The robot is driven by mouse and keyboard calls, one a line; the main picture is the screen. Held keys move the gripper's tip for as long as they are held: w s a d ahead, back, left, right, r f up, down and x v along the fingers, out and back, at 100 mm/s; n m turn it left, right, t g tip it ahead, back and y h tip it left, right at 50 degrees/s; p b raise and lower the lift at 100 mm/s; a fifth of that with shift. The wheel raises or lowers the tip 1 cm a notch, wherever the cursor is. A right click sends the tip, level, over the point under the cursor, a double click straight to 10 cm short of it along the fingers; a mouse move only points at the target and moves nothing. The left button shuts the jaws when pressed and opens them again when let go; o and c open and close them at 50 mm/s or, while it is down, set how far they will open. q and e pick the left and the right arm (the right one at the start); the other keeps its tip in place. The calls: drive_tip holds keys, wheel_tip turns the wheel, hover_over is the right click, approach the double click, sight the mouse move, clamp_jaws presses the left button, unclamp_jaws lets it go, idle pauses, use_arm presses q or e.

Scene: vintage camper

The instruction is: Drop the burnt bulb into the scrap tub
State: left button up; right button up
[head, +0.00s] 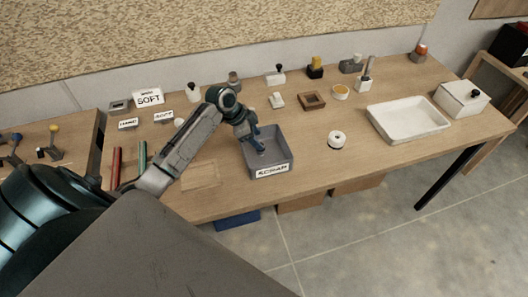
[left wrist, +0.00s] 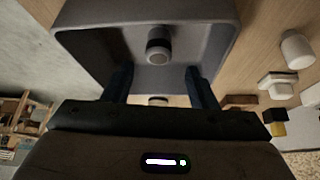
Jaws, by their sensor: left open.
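The scrap tub (head: 283,160) is a grey open box with a "SCRAP" label on its front, standing on the wooden bench. My left gripper (head: 260,149) is over the tub, pointing down into it. In the left wrist view its two blue fingers (left wrist: 157,78) are apart with nothing gripped between them. A small cylinder with a dark end and a pale band, seemingly the burnt bulb (left wrist: 158,48), shows within the tub (left wrist: 90,45), just beyond the fingertips. I cannot tell if it rests on the floor. In the head view it is hidden. My right gripper is not in view.
A round white piece (head: 337,139) and a white tray (head: 408,121) stand right of the tub. The bench right of the tub has free room.

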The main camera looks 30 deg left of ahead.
use_arm(q)
drive_tip(key=b+v, duration=0.3)
drive_tip(key=v, duration=0.7)
drive_tip(key=shift+r, duration=0.2)
